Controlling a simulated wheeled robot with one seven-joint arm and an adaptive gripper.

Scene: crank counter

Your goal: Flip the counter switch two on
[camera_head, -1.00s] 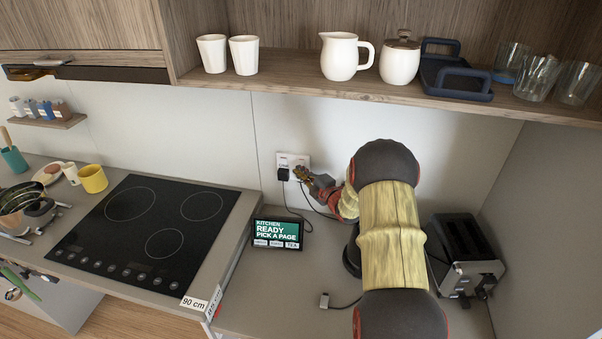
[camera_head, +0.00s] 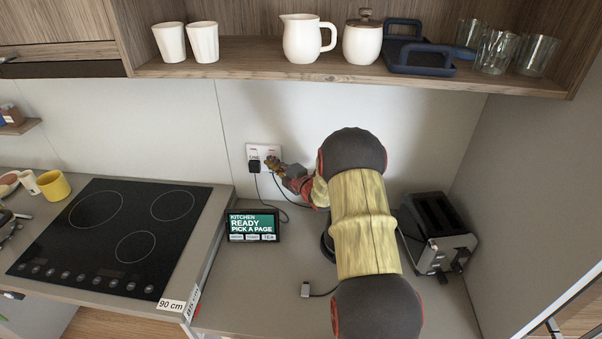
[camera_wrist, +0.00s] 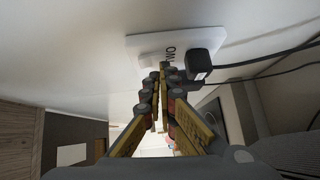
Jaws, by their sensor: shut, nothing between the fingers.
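The white wall plate (camera_head: 257,149) with the counter switches is on the wall behind the counter. A black plug (camera_head: 254,167) sits in its left part; the plug also shows in the wrist view (camera_wrist: 198,65). In the wrist view the plate (camera_wrist: 215,40) shows large, with dark lettering partly in sight and a raised white part near the fingertips. My gripper (camera_head: 272,162) is shut and empty, its fingertips in front of the plate's right part. In the wrist view my gripper (camera_wrist: 160,75) points at the plate. I cannot tell whether it touches, or how the switch stands.
A small display (camera_head: 252,225) stands on the counter below the plate, with black cables beside it. A toaster (camera_head: 438,232) is to the right and a cooktop (camera_head: 115,235) to the left. A wooden shelf (camera_head: 350,84) with cups and jugs overhangs the arm.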

